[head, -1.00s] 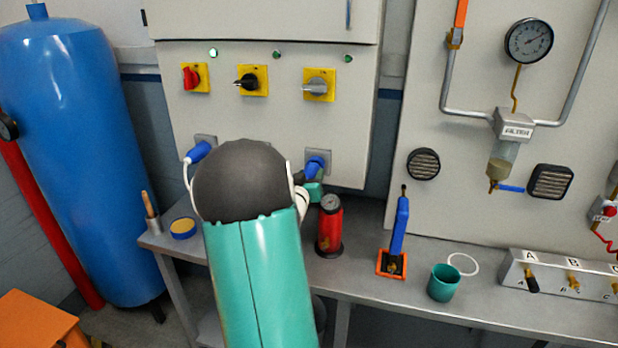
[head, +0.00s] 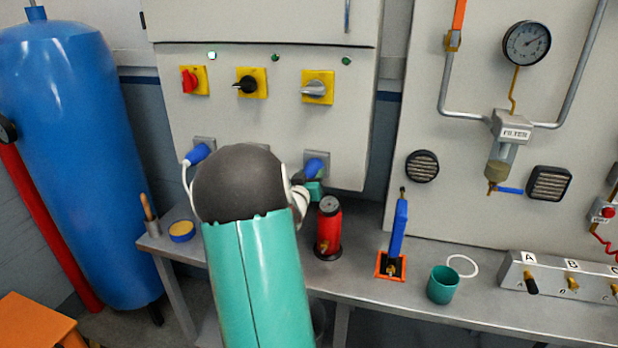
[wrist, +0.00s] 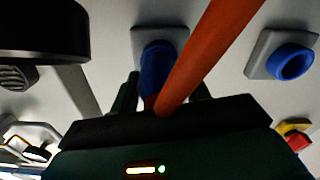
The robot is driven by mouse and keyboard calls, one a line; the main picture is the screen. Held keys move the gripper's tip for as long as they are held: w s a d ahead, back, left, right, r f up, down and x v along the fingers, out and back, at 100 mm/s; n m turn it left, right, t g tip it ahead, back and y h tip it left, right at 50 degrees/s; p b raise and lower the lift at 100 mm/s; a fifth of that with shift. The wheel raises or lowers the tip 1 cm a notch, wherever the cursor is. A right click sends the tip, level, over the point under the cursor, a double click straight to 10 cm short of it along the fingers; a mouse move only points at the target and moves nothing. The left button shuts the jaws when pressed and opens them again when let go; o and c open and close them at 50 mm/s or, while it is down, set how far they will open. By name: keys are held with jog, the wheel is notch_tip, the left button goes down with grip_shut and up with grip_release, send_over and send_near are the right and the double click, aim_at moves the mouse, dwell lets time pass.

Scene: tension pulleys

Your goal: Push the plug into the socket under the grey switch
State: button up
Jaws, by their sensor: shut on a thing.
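The grey switch (head: 317,88) sits on a yellow plate on the cabinet. Below it is a socket with a grey plate (head: 325,155); this plate also shows in the wrist view (wrist: 179,36). The blue plug (head: 314,168) is at this socket, in line with it. In the wrist view the plug (wrist: 157,72) stands between my dark green fingers, its far end against the plate. Whether it is fully seated I cannot tell. My gripper (head: 309,186) is shut on the plug, partly hidden behind my arm in the head view. An orange bar, perhaps its cable, crosses the wrist view.
Another blue plug (head: 198,153) with a white cable is at the left socket. An empty blue socket (wrist: 290,63) shows in the wrist view. A red bottle-shaped object (head: 329,230) stands on the bench just below my gripper. A green cup (head: 443,284) stands further right.

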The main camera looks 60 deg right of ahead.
jog(key=shift+d, duration=0.1)
jog(key=o, duration=1.4)
jog(key=shift+c, duration=0.2)
jog(key=s+a, duration=0.2)
jog(key=a, duration=1.1)
jog(key=shift+a, duration=0.35)
